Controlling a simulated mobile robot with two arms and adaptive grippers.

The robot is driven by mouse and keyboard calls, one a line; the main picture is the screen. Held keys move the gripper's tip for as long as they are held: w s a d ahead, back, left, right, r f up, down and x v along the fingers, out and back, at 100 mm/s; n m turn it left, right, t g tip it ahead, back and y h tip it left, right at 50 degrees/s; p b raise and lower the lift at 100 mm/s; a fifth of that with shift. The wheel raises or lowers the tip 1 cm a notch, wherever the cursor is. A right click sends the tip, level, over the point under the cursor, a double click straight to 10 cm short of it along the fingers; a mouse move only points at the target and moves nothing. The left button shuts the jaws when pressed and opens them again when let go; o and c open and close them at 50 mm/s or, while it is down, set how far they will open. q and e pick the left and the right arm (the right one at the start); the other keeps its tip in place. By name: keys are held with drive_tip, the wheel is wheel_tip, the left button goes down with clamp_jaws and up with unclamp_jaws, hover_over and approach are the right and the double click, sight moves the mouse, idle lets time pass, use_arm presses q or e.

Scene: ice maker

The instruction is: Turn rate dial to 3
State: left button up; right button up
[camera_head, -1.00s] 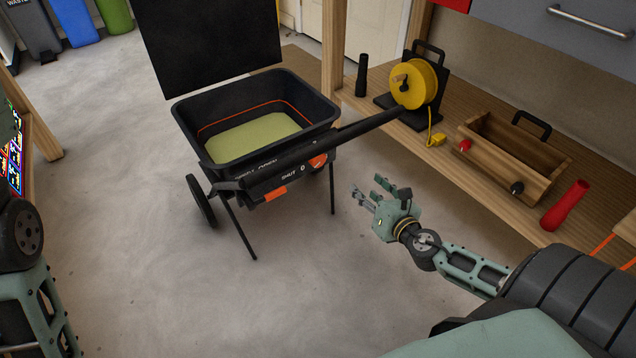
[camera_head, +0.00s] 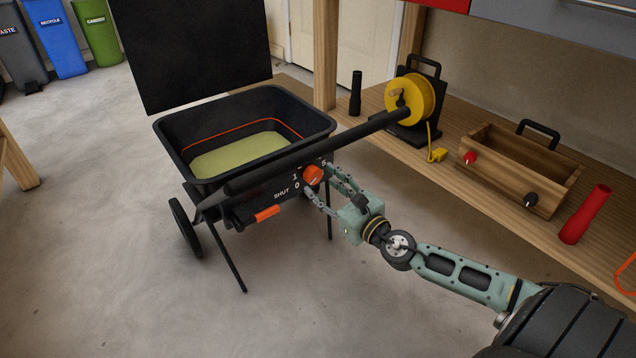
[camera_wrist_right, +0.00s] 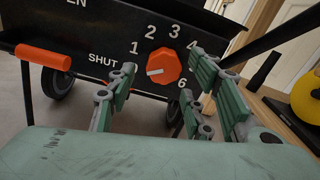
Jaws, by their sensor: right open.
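The orange rate dial (camera_head: 313,175) sits on the front panel of the black spreader hopper (camera_head: 180,165). In the right wrist view the dial (camera_wrist_right: 168,63) has a white mark pointing left, towards the SHUT side and below the 1. The numbers 1, 2, 3, 4 and 6 show around it, with 3 just above and right of the dial. My right gripper (camera_head: 322,180) is open, its fingers on either side of the dial. In the right wrist view the fingers stand left and right of the dial; I cannot tell whether they touch it. My left gripper is out of view.
A black handle bar (camera_head: 330,145) slants just above the dial. An orange lever (camera_head: 267,214) is left of it on the panel.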

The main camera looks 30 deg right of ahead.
sight(313, 175)
drive_tip(key=shift+w+a, duration=0.1)
drive_tip(key=shift+w, duration=1.3)
drive_tip(key=shift+c, duration=0.2)
drive_tip(key=c, duration=1)
drive_tip(key=shift+c, duration=0.2)
